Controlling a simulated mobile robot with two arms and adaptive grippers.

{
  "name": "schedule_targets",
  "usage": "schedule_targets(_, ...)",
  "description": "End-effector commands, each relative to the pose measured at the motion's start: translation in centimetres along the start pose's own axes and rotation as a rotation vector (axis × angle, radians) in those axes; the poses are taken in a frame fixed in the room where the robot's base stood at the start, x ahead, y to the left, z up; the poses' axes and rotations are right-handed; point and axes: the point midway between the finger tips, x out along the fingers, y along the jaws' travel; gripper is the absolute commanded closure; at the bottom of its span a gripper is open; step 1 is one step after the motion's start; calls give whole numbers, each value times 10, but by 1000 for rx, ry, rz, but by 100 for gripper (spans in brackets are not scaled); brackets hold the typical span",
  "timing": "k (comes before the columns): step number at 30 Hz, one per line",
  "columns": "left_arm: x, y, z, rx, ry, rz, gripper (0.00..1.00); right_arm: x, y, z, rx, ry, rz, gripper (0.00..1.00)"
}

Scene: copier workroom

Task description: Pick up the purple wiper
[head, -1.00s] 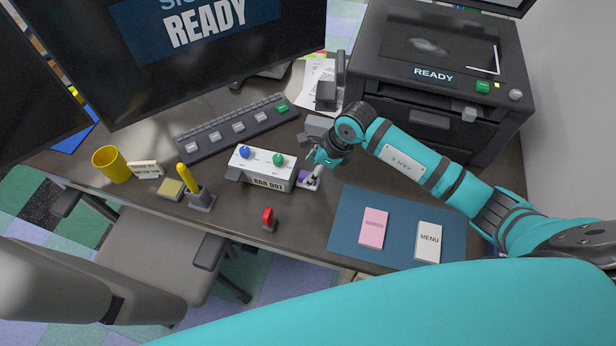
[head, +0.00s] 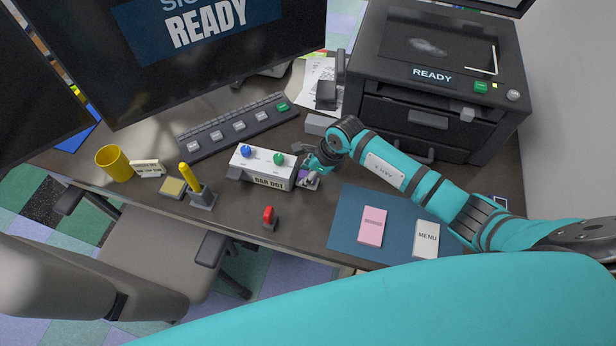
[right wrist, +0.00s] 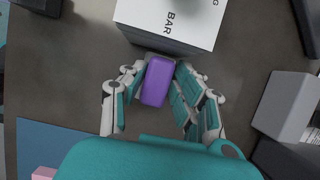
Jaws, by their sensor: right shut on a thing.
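The purple wiper (right wrist: 158,82) is a small rounded purple block in the right wrist view. It lies between the two fingers of my right gripper (right wrist: 158,96), which is shut on it. In the head view the right gripper (head: 314,170) hides most of the wiper (head: 309,182), beside the right end of the white BAR DOT box. Whether the wiper touches the desk cannot be told. My left gripper is not in view.
The white box (head: 262,167) with blue and green knobs stands close to the wiper; its end also shows in the right wrist view (right wrist: 175,20). A grey block (right wrist: 288,105) lies to the right there. The blue mat (head: 390,250) holds a pink card and a menu. A red-topped piece (head: 269,216) stands in front.

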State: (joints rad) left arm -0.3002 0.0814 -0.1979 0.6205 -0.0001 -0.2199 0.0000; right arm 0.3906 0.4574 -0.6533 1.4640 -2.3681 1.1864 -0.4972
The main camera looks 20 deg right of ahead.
Motion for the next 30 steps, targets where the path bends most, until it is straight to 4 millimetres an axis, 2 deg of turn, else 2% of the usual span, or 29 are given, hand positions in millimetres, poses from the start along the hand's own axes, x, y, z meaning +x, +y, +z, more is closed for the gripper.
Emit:
schedule_targets(7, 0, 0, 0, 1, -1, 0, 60, -1, 0, 0, 0, -1, -1, 97)
schedule_targets(10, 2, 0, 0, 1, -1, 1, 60, -8, -2, 3, -2, 0, -3, 97)
schedule_targets(21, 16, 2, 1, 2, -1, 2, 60, -71, -1, 30, -4, -1, -4, 97)
schedule_targets(25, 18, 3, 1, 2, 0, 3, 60, -86, -1, 36, -2, -1, -3, 97)
schedule_targets(30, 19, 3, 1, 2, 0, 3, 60, -93, 0, 38, 0, 0, 0, 97)
